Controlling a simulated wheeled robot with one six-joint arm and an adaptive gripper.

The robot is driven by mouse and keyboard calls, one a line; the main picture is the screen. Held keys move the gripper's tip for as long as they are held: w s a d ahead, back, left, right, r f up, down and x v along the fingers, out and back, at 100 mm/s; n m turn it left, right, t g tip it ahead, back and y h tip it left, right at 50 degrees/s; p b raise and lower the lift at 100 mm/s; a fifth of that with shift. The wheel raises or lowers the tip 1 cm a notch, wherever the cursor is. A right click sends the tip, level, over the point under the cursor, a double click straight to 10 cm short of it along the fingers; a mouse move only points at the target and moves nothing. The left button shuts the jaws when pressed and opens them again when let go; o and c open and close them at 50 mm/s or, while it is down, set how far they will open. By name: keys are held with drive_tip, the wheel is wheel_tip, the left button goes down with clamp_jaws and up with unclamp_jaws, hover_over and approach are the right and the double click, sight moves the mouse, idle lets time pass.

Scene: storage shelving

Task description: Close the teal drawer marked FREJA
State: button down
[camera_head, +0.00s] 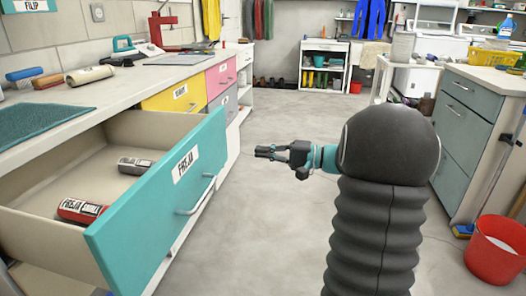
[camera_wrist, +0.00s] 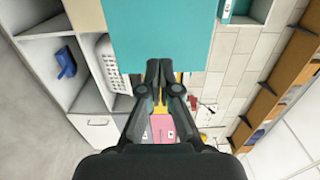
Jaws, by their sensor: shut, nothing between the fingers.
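The teal drawer marked FREJA (camera_head: 150,200) stands pulled well out from the counter at left. Its front carries a white FREJA label (camera_head: 185,164) and a metal bar handle (camera_head: 197,197). My gripper (camera_head: 258,152) is shut and empty, to the right of the drawer front, fingers pointing left, with a gap of floor showing between in the head view. In the wrist view my shut fingers (camera_wrist: 158,68) lie against a broad teal panel (camera_wrist: 160,35), seemingly the drawer front; contact cannot be told.
A yellow drawer (camera_head: 178,95) and pink drawer (camera_head: 221,75) sit shut farther along the counter. The grey floor (camera_head: 270,220) in the middle is clear. A red bucket (camera_head: 494,252) and a teal-fronted cabinet (camera_head: 462,120) stand at right.

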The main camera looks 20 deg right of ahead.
sight(216, 147)
drive_tip(key=p+x, duration=0.1)
drive_tip(key=x, duration=1)
